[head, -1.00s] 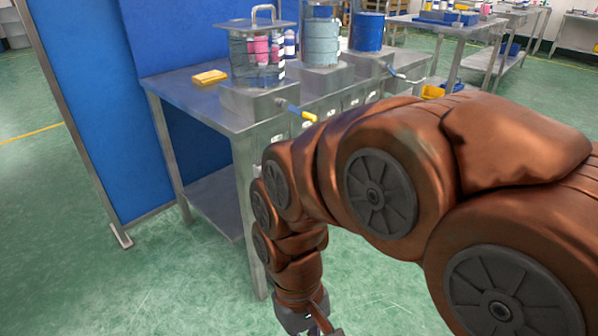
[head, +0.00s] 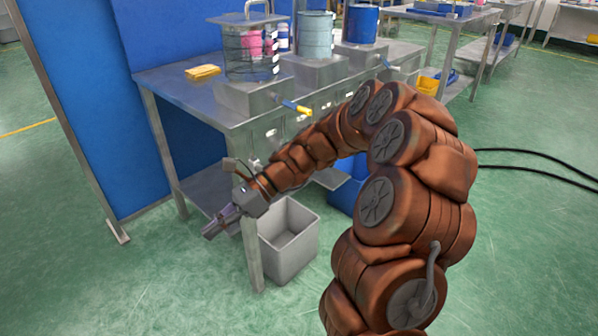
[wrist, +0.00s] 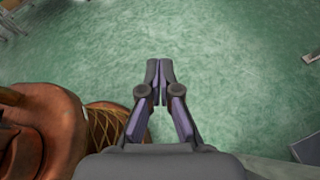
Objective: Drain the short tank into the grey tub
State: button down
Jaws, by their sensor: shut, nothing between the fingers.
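Three tanks stand on steel blocks on the bench: a clear tank (head: 236,58) with a handled lid, a grey-blue tank (head: 316,36) and a blue tank (head: 361,24). I cannot tell for certain which is the short tank. A yellow-tipped lever (head: 298,107) sticks out before the clear tank's block, and another lever (head: 387,63) shows near the blue tank. The grey tub (head: 287,262) stands on the floor at the bench's front leg and looks empty. My gripper (head: 207,236) is shut and empty, left of the tub and below the bench top; its fingertips meet in the wrist view (wrist: 160,82).
The steel bench (head: 170,84) carries a yellow cloth (head: 203,72). A blue tub (head: 346,194) is on the floor behind my arm. Blue panels (head: 85,110) stand at the left. Black cables (head: 540,160) lie at the right. The front floor is clear.

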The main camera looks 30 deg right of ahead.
jog(key=w+d+f+m+t+y, duration=0.1)
jog(key=w+d+f+m+t, duration=0.1)
jog(key=w+d+m+t, duration=0.5)
jog(key=w+d+f+m+t+h, duration=0.15)
jog(key=d+f+m, duration=0.35)
jog(key=d, duration=0.5)
jog(key=w+d+f+m+t+h, duration=0.1)
jog(key=d+f+m+t+h, duration=0.15)
jog(key=d+m, duration=0.6)
jog(key=w+d+f+m+t+h, duration=0.1)
jog(key=w+d+f+m+t, duration=0.2)
jog(key=d, duration=0.8)
jog(key=w+a+f+m+b, duration=0.1)
jog(key=w+a+b, duration=0.1)
jog(key=w+a, duration=0.45)
jog(key=shift+w+d+r+b, duration=0.1)
jog(key=shift+w+d+b, duration=0.1)
jog(key=shift+d, duration=0.6)
jog(key=shift+w+d+r+b, duration=0.15)
jog(key=shift+w+d+b, duration=0.1)
jog(key=shift+d, duration=0.6)
jog(key=shift+w+d+r+b, duration=0.1)
jog(key=shift+w+d+b, duration=0.1)
jog(key=shift+d, duration=0.6)
jog(key=shift+r+p, duration=0.1)
jog(key=shift+p, duration=0.2)
